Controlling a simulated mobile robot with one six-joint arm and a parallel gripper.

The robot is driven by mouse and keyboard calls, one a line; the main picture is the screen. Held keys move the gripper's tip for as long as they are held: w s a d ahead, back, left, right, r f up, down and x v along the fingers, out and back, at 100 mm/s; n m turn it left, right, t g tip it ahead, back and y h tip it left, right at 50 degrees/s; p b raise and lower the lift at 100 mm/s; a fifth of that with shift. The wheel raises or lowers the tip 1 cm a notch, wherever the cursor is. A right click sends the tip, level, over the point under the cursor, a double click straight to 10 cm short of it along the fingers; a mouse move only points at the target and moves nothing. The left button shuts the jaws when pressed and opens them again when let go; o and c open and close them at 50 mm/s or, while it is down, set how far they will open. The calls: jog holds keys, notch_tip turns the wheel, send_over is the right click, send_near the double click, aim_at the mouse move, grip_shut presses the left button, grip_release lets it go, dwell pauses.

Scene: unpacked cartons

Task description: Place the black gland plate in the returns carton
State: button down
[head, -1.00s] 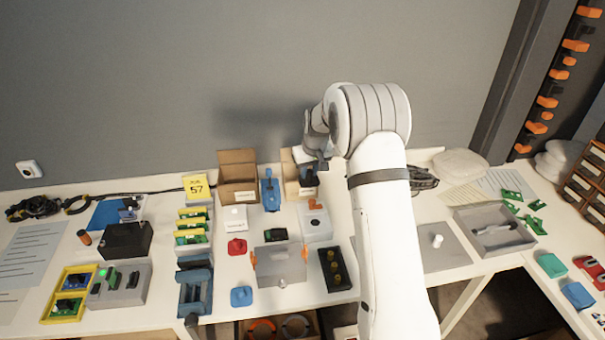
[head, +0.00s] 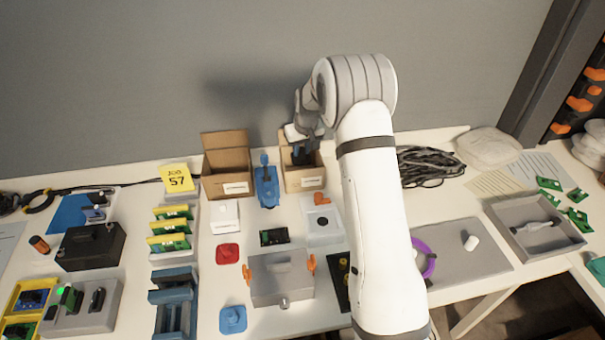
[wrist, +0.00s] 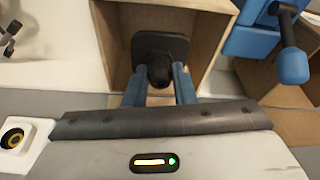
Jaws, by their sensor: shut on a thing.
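Two open brown cartons stand at the back of the table. The left carton (head: 227,187) is empty as far as I see; the right carton (head: 305,184) has my gripper (head: 300,152) at its mouth. Their front labels are too small to read. In the wrist view, the blue fingers of my gripper (wrist: 160,88) are shut on the dark round gland of the black gland plate (wrist: 148,45). The square plate is at the opening of the right carton (wrist: 208,45), between its walls. I cannot tell whether it touches the bottom.
A blue toggle clamp (head: 267,188) stands between the cartons, close to my gripper. Black cables (head: 430,167) lie to the right. The wall is close behind.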

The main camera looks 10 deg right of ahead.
aim_at(303, 162)
jog(key=shift+f+p, duration=0.35)
jog(key=shift+f, duration=3.8)
jog(key=c, duration=1.2)
grip_release()
jog(key=shift+r, duration=0.3)
jog(key=s+r, duration=0.6)
jog(key=r, duration=0.4)
jog(key=s+r, duration=0.6)
jog(key=r, duration=0.3)
jog(key=s+r+m, duration=0.1)
jog(key=s+r, duration=0.2)
jog(key=s, duration=1.2)
jog(key=s+r+m, duration=0.1)
jog(key=s+r, duration=0.1)
jog(key=s, duration=1.3)
jog(key=shift+s+d+r+h+b, duration=0.3)
jog(key=shift+s+d+r+b, duration=0.05)
jog(key=shift+s+r+b, duration=0.1)
